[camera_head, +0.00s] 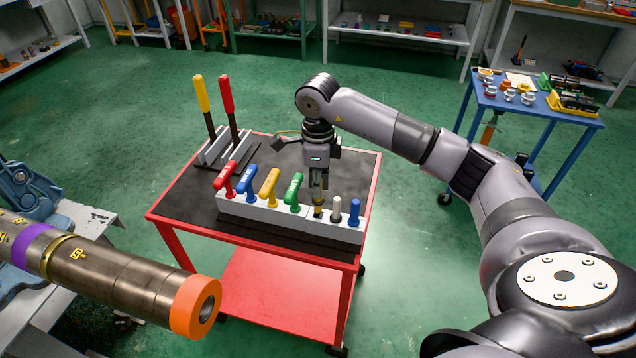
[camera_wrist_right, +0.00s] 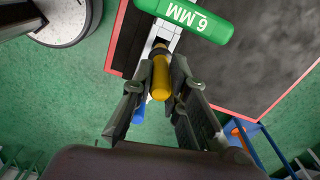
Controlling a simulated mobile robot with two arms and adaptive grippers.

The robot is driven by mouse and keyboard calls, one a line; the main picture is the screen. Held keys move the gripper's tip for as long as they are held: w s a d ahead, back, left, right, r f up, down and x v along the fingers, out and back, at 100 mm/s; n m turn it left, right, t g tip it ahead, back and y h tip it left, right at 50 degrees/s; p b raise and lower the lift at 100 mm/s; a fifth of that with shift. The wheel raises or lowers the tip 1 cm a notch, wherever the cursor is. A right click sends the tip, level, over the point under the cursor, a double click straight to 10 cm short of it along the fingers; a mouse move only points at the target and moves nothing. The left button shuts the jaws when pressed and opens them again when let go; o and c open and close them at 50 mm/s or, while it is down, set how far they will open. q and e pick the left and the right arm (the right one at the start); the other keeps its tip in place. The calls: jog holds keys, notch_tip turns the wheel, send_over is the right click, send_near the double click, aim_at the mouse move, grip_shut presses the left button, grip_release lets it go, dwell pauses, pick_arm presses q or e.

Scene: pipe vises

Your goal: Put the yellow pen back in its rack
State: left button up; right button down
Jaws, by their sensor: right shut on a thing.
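The yellow pen (camera_head: 318,211) is held upright by my right gripper (camera_head: 318,197), which is shut on it. In the right wrist view the yellow pen (camera_wrist_right: 161,78) lies between the two fingertips (camera_wrist_right: 165,72). The blue pen (camera_head: 354,211) stands at the rack's right end. My left gripper is not in view.
Red, blue, yellow and green (camera_head: 294,190) T-handles stand in the row to the left. Two long-handled tools stand in a holder (camera_head: 215,150) behind. The red cart (camera_head: 270,290) has clear black top at back right. A large pipe (camera_head: 110,273) juts in from the left.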

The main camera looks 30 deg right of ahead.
aim_at(318, 200)
jog(key=shift+f+b, duration=2.05)
jog(key=shift+f, duration=0.6)
dwell(1.8)
jog(key=c, duration=1.5)
grip_release()
jog(key=shift+r, duration=0.15)
notch_tip(318, 200, up, 12)
jog(key=shift+f, duration=0.1)
